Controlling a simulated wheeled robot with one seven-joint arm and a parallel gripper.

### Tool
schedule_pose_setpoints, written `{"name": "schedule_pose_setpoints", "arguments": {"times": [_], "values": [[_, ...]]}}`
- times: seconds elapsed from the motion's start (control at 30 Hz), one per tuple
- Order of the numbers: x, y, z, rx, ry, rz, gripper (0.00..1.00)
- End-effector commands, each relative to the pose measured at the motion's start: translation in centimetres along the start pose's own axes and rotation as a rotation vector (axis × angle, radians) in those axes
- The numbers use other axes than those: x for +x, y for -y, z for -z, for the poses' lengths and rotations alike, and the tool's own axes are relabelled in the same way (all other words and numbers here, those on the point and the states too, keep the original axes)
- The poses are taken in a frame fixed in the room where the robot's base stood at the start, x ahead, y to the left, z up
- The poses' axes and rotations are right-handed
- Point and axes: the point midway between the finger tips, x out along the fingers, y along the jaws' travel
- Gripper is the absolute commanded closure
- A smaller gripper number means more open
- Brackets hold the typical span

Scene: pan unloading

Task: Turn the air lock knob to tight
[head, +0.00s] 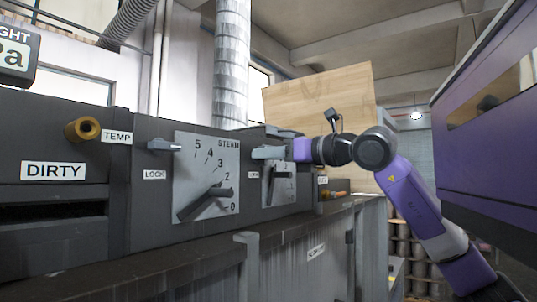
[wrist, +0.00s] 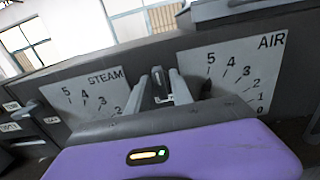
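The air dial (wrist: 232,78) is a pale plate at the right of the wrist view; in the head view the smaller far dial plate (head: 279,184) is partly covered by my gripper. My gripper (head: 262,152) reaches the dark panel at the upper left of that plate. In the wrist view the two grey fingers of my gripper (wrist: 160,88) stand apart, between the steam and air dials. A small grey knob tip (wrist: 158,76) shows between them, apparently the air lock knob. Its base and turn are mostly hidden, and contact with the fingers is unclear.
The steam dial (head: 207,177) has a dark lever, with the steam lock knob (head: 163,145) at its upper left. A brass knob (head: 82,129) sits further left. A ledge (head: 170,262) runs below the panel. A purple cabinet (head: 490,140) stands at the right.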

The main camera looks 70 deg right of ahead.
Motion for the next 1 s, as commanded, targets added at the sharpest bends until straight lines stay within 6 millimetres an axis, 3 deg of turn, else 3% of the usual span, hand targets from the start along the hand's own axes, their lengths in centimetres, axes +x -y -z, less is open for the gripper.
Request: {"name": "schedule_pose_setpoints", "arguments": {"times": [0.03,0.1,0.13,0.57,1.0], "values": [[-0.01,0.00,0.00,0.000,0.000,0.000,0.85],[-0.01,0.00,0.00,0.000,0.000,0.000,0.99],[-0.02,0.00,0.00,0.000,0.000,0.000,1.00],[-0.01,0.03,0.21,0.042,-0.001,0.000,1.00],[-0.03,0.11,0.46,0.362,0.002,-0.001,1.00]]}}
